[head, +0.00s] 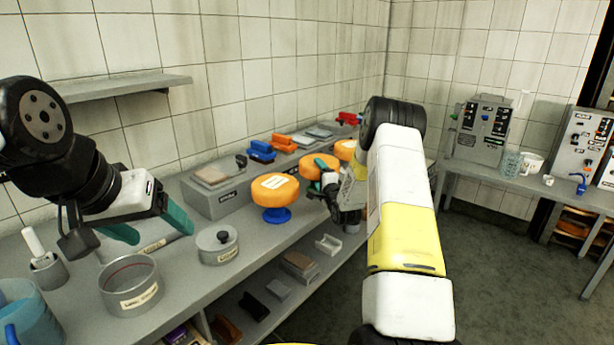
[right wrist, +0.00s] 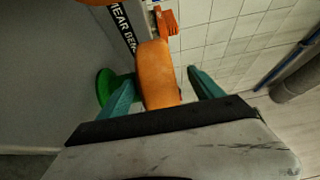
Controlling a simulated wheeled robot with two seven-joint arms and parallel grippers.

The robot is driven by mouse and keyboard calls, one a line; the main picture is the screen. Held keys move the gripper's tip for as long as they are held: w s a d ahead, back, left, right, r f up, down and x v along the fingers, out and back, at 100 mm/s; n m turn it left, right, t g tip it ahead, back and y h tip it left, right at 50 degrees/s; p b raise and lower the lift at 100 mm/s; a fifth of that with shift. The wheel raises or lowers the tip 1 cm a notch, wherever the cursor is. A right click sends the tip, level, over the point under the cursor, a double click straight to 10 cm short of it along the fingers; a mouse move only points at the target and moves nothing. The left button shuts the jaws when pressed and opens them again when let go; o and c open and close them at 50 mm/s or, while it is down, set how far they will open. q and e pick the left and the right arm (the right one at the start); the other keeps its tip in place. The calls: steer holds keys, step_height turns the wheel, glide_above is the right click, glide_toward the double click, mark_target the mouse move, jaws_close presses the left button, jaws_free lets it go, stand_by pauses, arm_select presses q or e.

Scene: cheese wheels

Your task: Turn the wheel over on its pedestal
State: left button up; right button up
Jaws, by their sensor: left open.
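An orange cheese wheel (head: 309,171) stands on the bench, partly hidden by my right gripper (head: 325,175). In the right wrist view the wheel (right wrist: 157,70) shows edge-on between my right gripper's two teal fingers (right wrist: 162,92). A gap shows between the wheel and the right-hand finger; contact with the other finger is unclear. A green pedestal (right wrist: 104,84) is beside the wheel's left side there. Another orange wheel (head: 275,187), with a pale label on top, sits flat on a blue pedestal (head: 277,215). My left gripper (head: 150,228) is open and empty above the bench at left.
A third orange wheel (head: 346,149) is further back. A lidded pot (head: 217,246), a round tin (head: 131,285) and a blue jug (head: 18,310) stand at front left. A grey box (head: 214,190) and blue blocks (head: 261,151) line the wall. A lower shelf holds small items.

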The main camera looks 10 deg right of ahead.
steer(key=shift+s+f, duration=0.15)
steer(key=shift+f, duration=0.2)
steer(key=s, duration=0.7)
steer(key=s+a+r+n+g+h, duration=0.1)
steer(key=s+a+r+n+g, duration=0.15)
steer(key=s+r+n, duration=0.5)
steer(key=s+a+r+n+g, duration=0.2)
steer(key=s+r+g, duration=0.25)
steer(key=r, duration=0.55)
steer(key=s+a+n+g, duration=0.1)
steer(key=s+a+n, duration=0.1)
steer(key=s, duration=0.8)
steer(key=s+a+r+n+g+y, duration=0.1)
steer(key=s+a+n+g, duration=0.1)
steer(key=s, duration=0.8)
steer(key=s+a+n+g, duration=0.1)
steer(key=s+n, duration=0.3)
steer(key=s, duration=0.6)
steer(key=shift+s+a+r+g+y, duration=0.3)
steer(key=shift+s+a+r+g, duration=0.1)
steer(key=shift+g, duration=0.1)
